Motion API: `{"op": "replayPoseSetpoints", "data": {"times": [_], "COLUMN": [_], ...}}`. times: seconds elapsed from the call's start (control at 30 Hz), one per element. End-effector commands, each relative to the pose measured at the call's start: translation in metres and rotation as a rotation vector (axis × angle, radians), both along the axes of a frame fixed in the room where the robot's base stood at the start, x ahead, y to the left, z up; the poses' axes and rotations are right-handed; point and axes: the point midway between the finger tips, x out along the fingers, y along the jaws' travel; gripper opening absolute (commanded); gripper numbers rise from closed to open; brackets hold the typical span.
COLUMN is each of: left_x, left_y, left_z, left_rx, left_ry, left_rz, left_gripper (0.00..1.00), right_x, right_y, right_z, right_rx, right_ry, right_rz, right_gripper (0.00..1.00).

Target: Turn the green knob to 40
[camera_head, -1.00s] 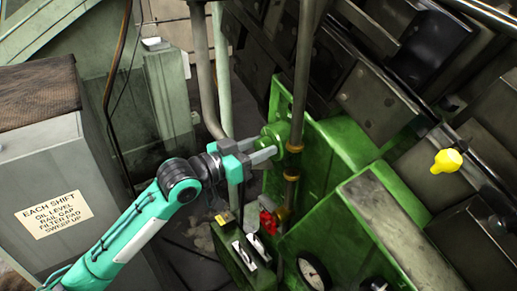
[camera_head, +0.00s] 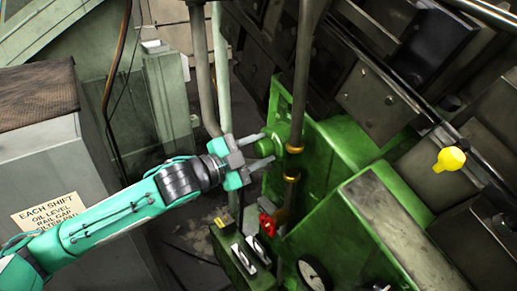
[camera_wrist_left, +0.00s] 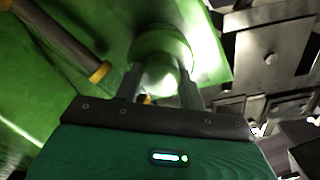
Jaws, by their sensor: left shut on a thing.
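In the left wrist view the knob (camera_wrist_left: 162,50) is round and lies between the two fingers. My left gripper (camera_head: 268,152) reaches it from the left, its fingers shut on the knob; in the left wrist view the gripper (camera_wrist_left: 160,88) has a finger on each side of it. Any scale or number on the knob is not readable. My right gripper is not in view.
A vertical pipe with brass collars (camera_head: 291,177) runs close beside the knob. A red valve handle (camera_head: 267,224), a gauge (camera_head: 312,274) and a switch box (camera_head: 240,252) sit below. A yellow knob (camera_head: 449,160) is at the right. A grey cabinet (camera_head: 35,160) stands left.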

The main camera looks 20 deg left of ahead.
Motion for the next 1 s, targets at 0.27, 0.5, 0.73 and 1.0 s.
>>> {"op": "replayPoseSetpoints", "data": {"times": [0.27, 0.5, 0.73, 1.0], "left_x": [-0.0003, -0.0003, -0.0005, -0.0006], "left_y": [-0.0004, -0.0004, -0.0008, -0.0010], "left_z": [0.0005, -0.0003, -0.0012, -0.0016], "left_rx": [0.185, 0.297, 0.351, 0.369], "left_ry": [-0.145, -0.232, -0.275, -0.288], "left_rz": [-0.001, 0.000, -0.001, -0.001], "left_gripper": [0.18, 0.18, 0.18, 0.18], "right_x": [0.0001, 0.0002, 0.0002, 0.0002], "right_y": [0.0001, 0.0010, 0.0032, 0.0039], "right_z": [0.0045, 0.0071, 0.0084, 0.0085], "right_rx": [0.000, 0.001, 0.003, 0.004], "right_ry": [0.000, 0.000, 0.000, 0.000], "right_rz": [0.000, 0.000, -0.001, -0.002], "right_gripper": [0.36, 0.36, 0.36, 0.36]}}
